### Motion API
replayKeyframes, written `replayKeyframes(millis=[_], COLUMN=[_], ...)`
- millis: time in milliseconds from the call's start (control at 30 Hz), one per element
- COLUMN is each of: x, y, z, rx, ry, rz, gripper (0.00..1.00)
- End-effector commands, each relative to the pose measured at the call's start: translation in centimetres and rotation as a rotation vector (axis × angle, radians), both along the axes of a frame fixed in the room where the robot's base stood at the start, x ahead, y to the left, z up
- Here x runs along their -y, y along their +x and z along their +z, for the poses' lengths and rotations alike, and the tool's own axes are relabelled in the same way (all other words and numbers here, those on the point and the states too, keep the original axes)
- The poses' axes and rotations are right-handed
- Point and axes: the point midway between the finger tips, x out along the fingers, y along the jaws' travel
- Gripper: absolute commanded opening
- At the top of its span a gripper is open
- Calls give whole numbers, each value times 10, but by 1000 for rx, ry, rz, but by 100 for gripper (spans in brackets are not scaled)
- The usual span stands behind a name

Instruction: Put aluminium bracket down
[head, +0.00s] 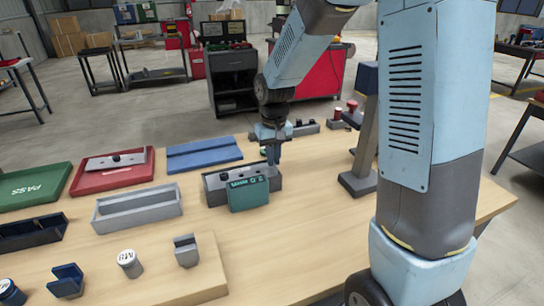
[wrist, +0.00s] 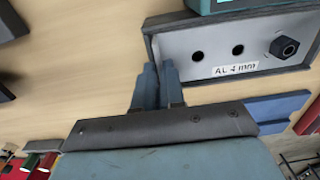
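The aluminium bracket (wrist: 225,60), a flat pale plate labelled "AL 4 mm" with two dark holes and a black nut, lies inside a grey tray (wrist: 149,42). In the head view the bracket (head: 228,180) shows in that tray (head: 207,190), behind a teal box. My gripper (head: 271,158) points down at the right end of the tray. In the wrist view its two fingers (wrist: 159,66) are close together with a narrow gap, at the bracket's near left end. Whether the fingertips clasp the bracket's edge is hidden.
A teal box (head: 249,195) stands against the tray's front. An empty grey tray (head: 137,222) lies to the left. A red tray (head: 90,186) holds another plate, beside a green PASS tray (head: 30,205) and a blue panel (head: 204,154). A dark post (head: 361,178) stands right of my gripper.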

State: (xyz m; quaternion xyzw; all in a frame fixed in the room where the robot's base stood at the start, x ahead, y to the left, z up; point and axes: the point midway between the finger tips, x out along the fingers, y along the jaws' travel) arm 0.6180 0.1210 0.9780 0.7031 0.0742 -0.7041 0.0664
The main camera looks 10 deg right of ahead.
Motion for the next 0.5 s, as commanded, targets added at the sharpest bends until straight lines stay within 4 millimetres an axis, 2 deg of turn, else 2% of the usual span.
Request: replayKeyframes(millis=[33,200,500], x=[0,0,-1], y=[0,0,0], z=[0,0,3], rx=[0,0,1], ry=[0,0,0], rz=[0,0,1], gripper=[14,29,29])
